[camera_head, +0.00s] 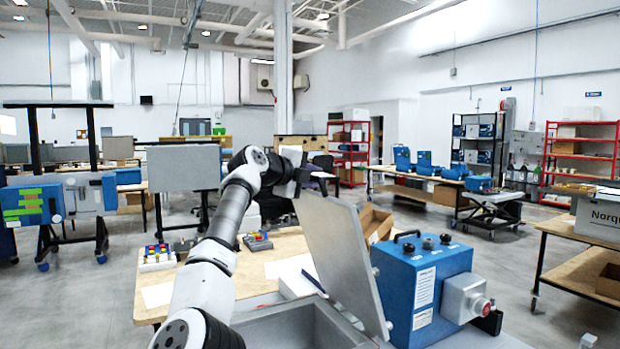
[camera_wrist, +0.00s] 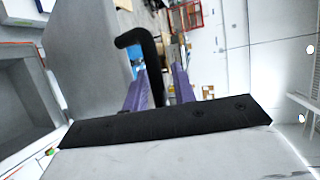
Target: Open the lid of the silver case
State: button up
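The silver case (camera_head: 285,328) is a grey open-topped box at the bottom of the head view. Its flat grey lid (camera_head: 340,255) stands raised, tilted steeply up from the box. In the wrist view the hollow case (camera_wrist: 28,95) is at the left, with the lid (camera_wrist: 85,50) beside it. My gripper (camera_wrist: 162,68) is at the upper edge of the lid, its purple fingers apart. A black bent handle (camera_wrist: 153,65) runs between the fingers, with a visible gap to the right finger. In the head view my fingertips are hidden.
A blue analyser box (camera_head: 425,285) with black knobs stands directly right of the lid. A wooden table (camera_head: 290,243) behind the case holds small coloured parts and an open cardboard box (camera_head: 375,223). Another bench (camera_head: 570,265) is at the right. Grey floor is open between the benches.

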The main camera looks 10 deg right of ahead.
jog(key=shift+o, duration=0.6)
jog(key=shift+a, duration=0.15)
